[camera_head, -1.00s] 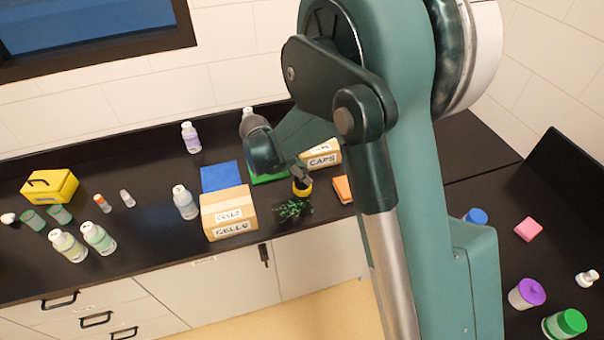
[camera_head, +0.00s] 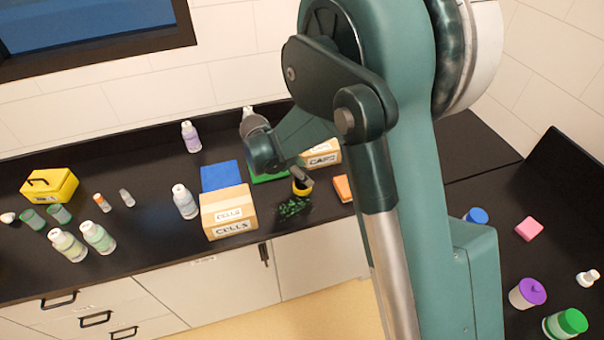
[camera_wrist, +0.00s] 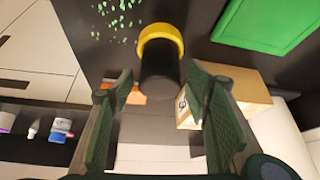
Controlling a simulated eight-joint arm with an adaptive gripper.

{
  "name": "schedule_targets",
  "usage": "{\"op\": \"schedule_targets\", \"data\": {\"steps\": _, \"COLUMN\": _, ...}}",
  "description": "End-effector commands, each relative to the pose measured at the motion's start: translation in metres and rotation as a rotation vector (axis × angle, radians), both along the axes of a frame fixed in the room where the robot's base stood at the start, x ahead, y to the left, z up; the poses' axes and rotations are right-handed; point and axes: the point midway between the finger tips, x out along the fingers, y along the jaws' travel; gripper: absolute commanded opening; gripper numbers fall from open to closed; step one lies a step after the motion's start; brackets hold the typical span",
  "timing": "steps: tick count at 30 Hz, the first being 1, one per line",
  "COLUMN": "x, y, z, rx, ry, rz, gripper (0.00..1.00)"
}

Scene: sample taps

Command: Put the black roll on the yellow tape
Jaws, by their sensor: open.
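The black roll (camera_head: 301,178) is at the yellow tape (camera_head: 301,192) on the dark counter, right of the cells box. In the wrist view the black roll (camera_wrist: 160,76) meets the yellow tape (camera_wrist: 161,36) at its far end and looks centred on it. The exact contact is hard to see. My gripper (camera_wrist: 160,82) is open, with one finger on each side of the roll's near end. Gaps show between the fingers and the roll. In the head view my arm hides part of this area.
Small green bits (camera_head: 292,207) lie in front of the tape. The cells box (camera_head: 229,212) is to the left, the caps box (camera_head: 322,156) behind, and an orange block (camera_head: 342,188) to the right. A green mat (camera_wrist: 268,22) lies close by. Bottles stand farther left.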

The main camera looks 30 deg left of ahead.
Motion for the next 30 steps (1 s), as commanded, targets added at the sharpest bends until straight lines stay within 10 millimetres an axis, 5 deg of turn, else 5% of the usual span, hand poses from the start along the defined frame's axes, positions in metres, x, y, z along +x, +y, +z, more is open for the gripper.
{"op": "schedule_targets", "data": {"steps": 30, "x": -0.047, "y": 0.034, "z": 0.104, "rx": 0.000, "ry": 0.000, "rz": 0.000, "gripper": 0.48}}
